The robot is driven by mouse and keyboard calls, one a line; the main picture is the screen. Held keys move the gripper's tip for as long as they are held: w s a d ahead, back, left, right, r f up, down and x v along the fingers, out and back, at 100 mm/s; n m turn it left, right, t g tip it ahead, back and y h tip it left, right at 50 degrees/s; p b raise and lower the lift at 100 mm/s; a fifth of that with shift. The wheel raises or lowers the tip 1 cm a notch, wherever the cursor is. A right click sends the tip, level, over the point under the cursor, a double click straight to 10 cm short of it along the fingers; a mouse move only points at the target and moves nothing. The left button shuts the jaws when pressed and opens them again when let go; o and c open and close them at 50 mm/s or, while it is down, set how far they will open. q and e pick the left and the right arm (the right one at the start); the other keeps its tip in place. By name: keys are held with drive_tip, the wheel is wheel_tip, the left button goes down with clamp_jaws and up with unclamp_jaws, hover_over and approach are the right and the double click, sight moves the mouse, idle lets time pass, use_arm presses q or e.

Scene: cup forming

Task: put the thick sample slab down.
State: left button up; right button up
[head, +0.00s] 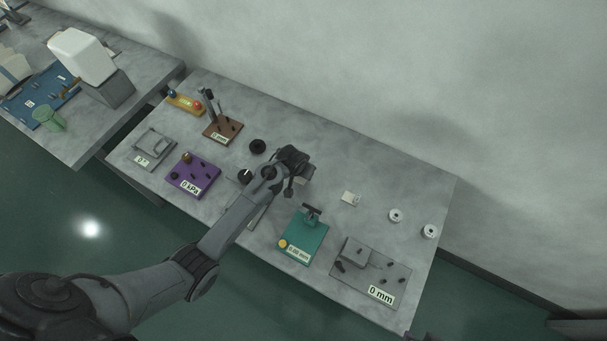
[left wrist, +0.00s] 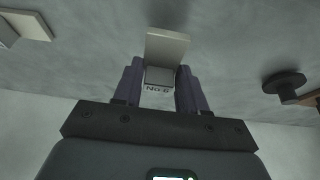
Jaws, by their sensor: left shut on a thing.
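The thick sample slab (left wrist: 167,46) is a pale grey block between the two purple fingers of my left gripper (left wrist: 158,80) in the left wrist view. My left gripper is shut on it, and a label that seems to read "No 6" shows near its lower edge. In the head view my left gripper (head: 292,172) is over the middle of the grey table (head: 345,170), and a bit of the slab (head: 307,175) shows at its right. I cannot tell whether the slab touches the table. My right gripper is not in view.
A thin pale slab (head: 350,198) lies to the right. A black disc (head: 257,146) and purple device (head: 193,175) stand left. Table around the pale slab is mostly clear.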

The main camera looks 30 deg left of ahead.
use_arm(q)
drive_tip(key=shift+f, duration=1.55)
drive_tip(key=shift+f, duration=0.15)
drive_tip(key=o, duration=1)
drive_tip(key=shift+o, duration=0.2)
